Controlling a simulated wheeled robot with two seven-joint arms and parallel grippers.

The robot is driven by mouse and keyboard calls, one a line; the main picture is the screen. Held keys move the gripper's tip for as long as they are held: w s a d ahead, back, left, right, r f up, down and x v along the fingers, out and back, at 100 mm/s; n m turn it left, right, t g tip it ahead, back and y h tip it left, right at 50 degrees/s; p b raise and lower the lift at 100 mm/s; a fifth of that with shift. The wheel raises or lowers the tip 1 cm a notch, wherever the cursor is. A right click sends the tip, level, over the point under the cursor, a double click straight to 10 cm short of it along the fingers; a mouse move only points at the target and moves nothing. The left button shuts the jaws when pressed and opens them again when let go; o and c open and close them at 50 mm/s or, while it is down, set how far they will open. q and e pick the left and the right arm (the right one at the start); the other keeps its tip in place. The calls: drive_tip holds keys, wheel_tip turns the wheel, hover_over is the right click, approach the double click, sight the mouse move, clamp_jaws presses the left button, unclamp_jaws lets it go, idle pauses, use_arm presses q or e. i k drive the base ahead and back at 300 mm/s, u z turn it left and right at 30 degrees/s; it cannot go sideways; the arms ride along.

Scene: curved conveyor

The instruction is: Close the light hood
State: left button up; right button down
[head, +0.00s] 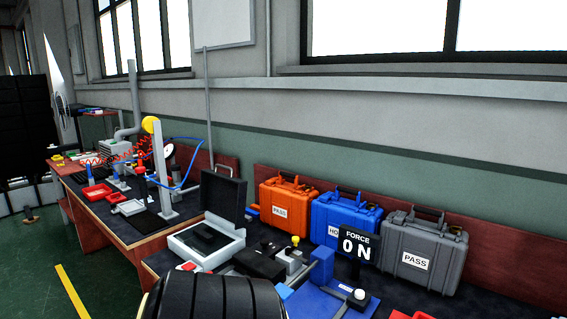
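What looks like the light hood is the black lid (223,194) of a white case on the workbench. The lid stands raised, roughly upright, at the back of the case's white base (176,241). The base is open at the top and has a dark inside with a darker flat piece in it. Neither of my grippers shows in the head view.
Orange (303,199), blue (358,212) and grey (435,252) cases stand along the bench's back. A sign (361,243) reads FORCE 0 N. A dark ribbed shape (210,299) fills the bottom foreground. A second bench (97,210) with red trays is at left.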

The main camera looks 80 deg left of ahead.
sight(224, 196)
drive_tip(key=i, duration=0.6)
drive_tip(key=u, duration=2.95)
